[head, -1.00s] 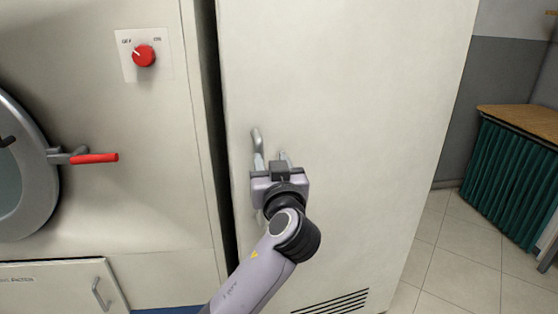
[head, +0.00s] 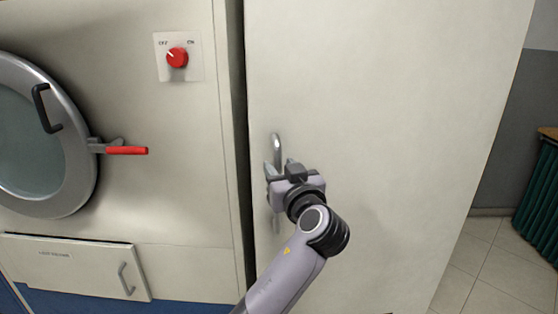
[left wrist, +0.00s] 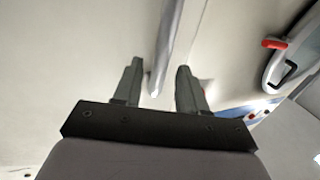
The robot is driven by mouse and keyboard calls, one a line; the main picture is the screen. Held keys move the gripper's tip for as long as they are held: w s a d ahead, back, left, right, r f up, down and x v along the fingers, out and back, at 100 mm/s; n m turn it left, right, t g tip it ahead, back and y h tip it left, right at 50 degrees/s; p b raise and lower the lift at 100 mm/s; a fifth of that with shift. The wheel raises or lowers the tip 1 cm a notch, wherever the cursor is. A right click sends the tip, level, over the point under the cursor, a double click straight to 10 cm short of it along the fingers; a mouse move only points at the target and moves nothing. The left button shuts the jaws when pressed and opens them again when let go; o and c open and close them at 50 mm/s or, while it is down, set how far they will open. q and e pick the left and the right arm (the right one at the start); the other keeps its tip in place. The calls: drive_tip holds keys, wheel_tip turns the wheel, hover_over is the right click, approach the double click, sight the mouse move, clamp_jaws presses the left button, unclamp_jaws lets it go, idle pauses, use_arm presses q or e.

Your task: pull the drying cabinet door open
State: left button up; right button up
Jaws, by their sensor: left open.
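The drying cabinet door (head: 400,110) is a tall cream panel filling the middle and right of the head view. No opening shows along the visible part of it. Its grey vertical handle (head: 277,148) is near the door's left edge; my gripper hides part of it. My left gripper (head: 280,168) is open at the handle, with its fingers pointing toward the door. In the left wrist view, a grey bar that looks like the handle (left wrist: 167,45) runs between the two open fingers (left wrist: 160,78), not clamped. My right gripper is not in view.
Left of the cabinet stands a cream machine with a round glass door (head: 25,135), a red-tipped lever (head: 127,150) and a red knob (head: 177,57). A dark narrow gap separates it from the cabinet. Tiled floor (head: 480,260) is clear at right, before a green-curtained table (head: 540,195).

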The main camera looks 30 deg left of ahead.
sight(279, 166)
use_arm(q)
drive_tip(key=shift+x, duration=1.8)
drive_tip(key=shift+c, duration=0.3)
clamp_jaws()
drive_tip(key=shift+d+f, duration=0.1)
